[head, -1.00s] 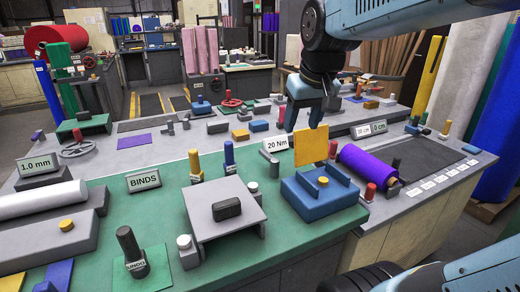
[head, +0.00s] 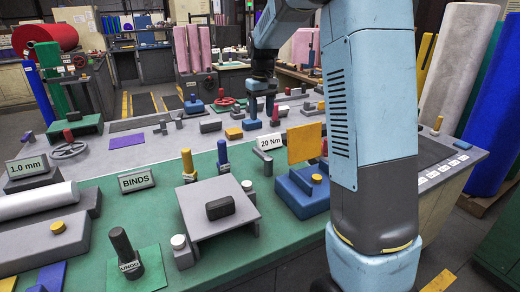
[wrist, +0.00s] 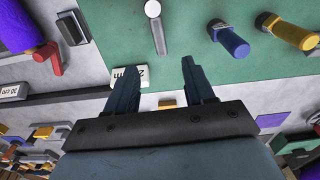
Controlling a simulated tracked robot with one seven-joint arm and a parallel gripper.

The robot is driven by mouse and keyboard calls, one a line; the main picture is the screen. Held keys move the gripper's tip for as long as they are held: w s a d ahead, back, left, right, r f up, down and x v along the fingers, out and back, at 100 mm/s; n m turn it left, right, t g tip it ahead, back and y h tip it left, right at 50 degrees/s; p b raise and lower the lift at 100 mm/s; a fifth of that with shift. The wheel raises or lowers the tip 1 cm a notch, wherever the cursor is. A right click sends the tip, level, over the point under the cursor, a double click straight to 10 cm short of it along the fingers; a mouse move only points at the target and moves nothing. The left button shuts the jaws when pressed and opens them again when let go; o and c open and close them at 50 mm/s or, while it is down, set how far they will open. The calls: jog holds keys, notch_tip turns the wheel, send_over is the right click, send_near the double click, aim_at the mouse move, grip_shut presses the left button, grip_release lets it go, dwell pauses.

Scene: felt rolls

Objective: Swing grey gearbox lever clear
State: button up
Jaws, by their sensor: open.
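The grey lever (head: 263,162) stands on the green mat beside the 20 Nm sign (head: 270,142), in a row with a blue lever (head: 222,153) and a yellow lever (head: 187,162). In the wrist view the grey lever (wrist: 158,32) shows a pale round end and lies beyond my fingertips, apart from them. My gripper (head: 261,112) points down behind the sign in the head view. In the wrist view my gripper (wrist: 190,75) is open with nothing between its fingers, and its left finger overlaps the sign (wrist: 143,76). I cannot make out which body is the gearbox.
A blue block (head: 302,198) with an upright yellow plate (head: 304,143) stands right of the grey lever. A grey raised plate (head: 215,212) stands in front of the levers. The blue lever (wrist: 232,42) lies close on the right in the wrist view. Some green mat between is bare.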

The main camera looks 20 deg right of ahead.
aim_at(260, 150)
jog(key=f, duration=0.5)
jog(key=w+f, duration=0.1)
jog(key=f, duration=0.4)
jog(key=w+f, duration=0.1)
jog(key=f, duration=0.5)
jog(key=shift+w, duration=0.2)
jog(key=shift+c, duration=0.5)
jog(key=shift+r, duration=0.1)
jog(key=c, duration=0.9)
